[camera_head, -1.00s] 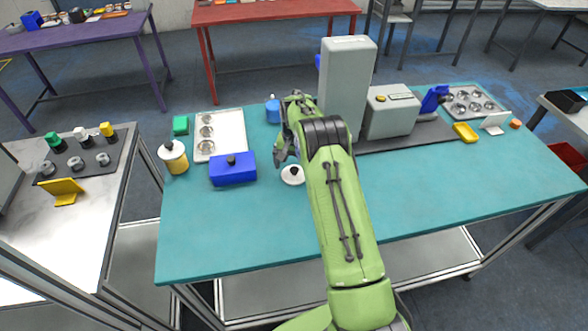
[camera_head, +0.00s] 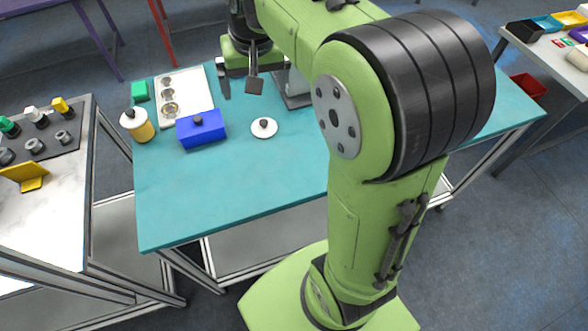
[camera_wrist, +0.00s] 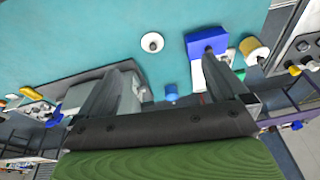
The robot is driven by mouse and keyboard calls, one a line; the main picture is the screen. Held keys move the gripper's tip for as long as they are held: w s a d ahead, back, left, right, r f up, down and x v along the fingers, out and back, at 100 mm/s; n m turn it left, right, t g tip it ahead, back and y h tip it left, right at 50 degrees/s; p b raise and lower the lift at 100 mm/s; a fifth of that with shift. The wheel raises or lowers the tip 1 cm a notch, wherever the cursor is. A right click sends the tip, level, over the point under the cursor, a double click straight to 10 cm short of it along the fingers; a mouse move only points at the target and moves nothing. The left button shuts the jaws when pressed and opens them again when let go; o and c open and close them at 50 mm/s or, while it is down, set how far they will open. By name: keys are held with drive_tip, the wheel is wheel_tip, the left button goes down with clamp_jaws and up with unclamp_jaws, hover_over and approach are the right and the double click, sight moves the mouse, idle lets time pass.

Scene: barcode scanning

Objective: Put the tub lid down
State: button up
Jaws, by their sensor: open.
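The tub lid, a white round disc with a dark knob (camera_head: 264,128), lies flat, knob up, on the teal table, right of a blue lidded box (camera_head: 201,130). It also shows in the wrist view (camera_wrist: 152,46). My gripper (camera_head: 239,87) is open and empty, raised above the table with its fingers apart. In the wrist view, the lid is clear of both fingers. A small blue tub (camera_wrist: 171,91) shows in the wrist view between the fingers; my arm hides it in the head view.
A yellow canister with a white lid (camera_head: 140,126), a green block (camera_head: 140,91) and a pale tray with round wells (camera_head: 207,93) stand on the table's left. A grey machine (camera_head: 294,90) is partly hidden behind my arm. The front left of the teal table (camera_head: 200,195) is clear.

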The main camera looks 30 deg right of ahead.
drive_tip(key=s+a+f+n+t, duration=0.1)
drive_tip(key=s, duration=0.9)
drive_tip(key=s+a+f+n+t, duration=0.1)
drive_tip(key=s+a+n, duration=0.1)
drive_tip(key=s, duration=0.8)
drive_tip(key=shift+a+f+t, duration=0.25)
drive_tip(key=shift+a+t, duration=0.05)
